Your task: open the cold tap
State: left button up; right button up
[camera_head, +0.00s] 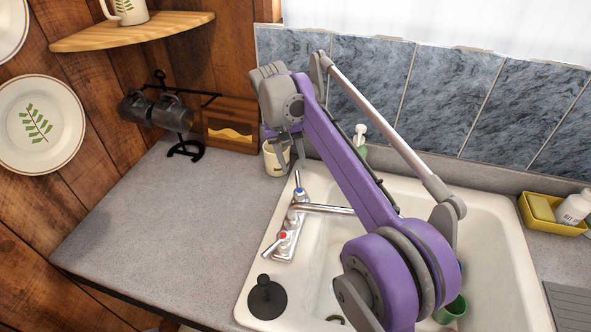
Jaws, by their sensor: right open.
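The chrome tap (287,228) stands on the left rim of the white sink. Its cold handle (298,182), marked blue, is at the far end and points up and back. Its hot handle (272,244), marked red, is at the near end. The spout (330,208) reaches right over the basin, partly behind my purple right arm. My right gripper (288,164) is open, pointing down just above and behind the cold handle. I cannot tell whether a finger touches the handle. My left gripper is not in view.
A cream mug (273,158) stands right behind the right gripper. A soap bottle (360,138) is behind my arm. A black stopper (267,298) lies on the sink rim. A green cup (451,309) is in the basin. The grey counter (150,215) at left is clear.

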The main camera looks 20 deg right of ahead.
notch_tip(320, 180, up, 6)
jog(key=a+p, duration=0.1)
jog(key=shift+w+r, duration=0.2)
jog(key=shift+a+f, duration=0.1)
dwell(0.3)
